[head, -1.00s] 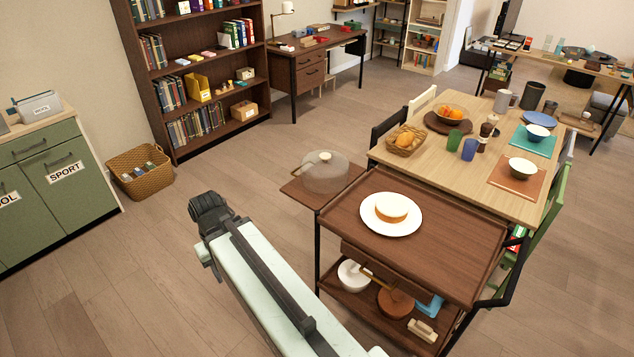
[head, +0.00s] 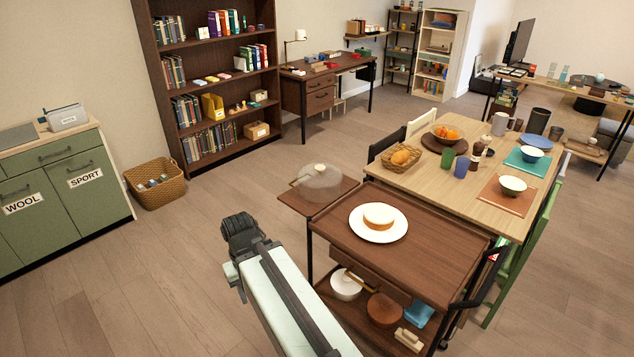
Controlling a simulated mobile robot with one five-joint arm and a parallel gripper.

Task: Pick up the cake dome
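The cake dome (head: 321,183) is a clear, see-through cover with a pale knob on top. It stands on the small side leaf (head: 299,197) at the left end of the brown serving cart (head: 420,256). A cake (head: 379,215) lies uncovered on a white plate (head: 361,230) on the cart's top. My gripper (head: 240,232) is at the dark end of my pale arm, left of the side leaf and nearer to me in the picture, apart from the dome. Its fingers cannot be made out.
The cart's lower shelf holds a white pot (head: 346,286) and a brown round item (head: 384,310). A laid dining table (head: 440,180) stands behind the cart. A wicker basket (head: 157,187) and green cabinet (head: 60,190) stand left. Open floor lies between.

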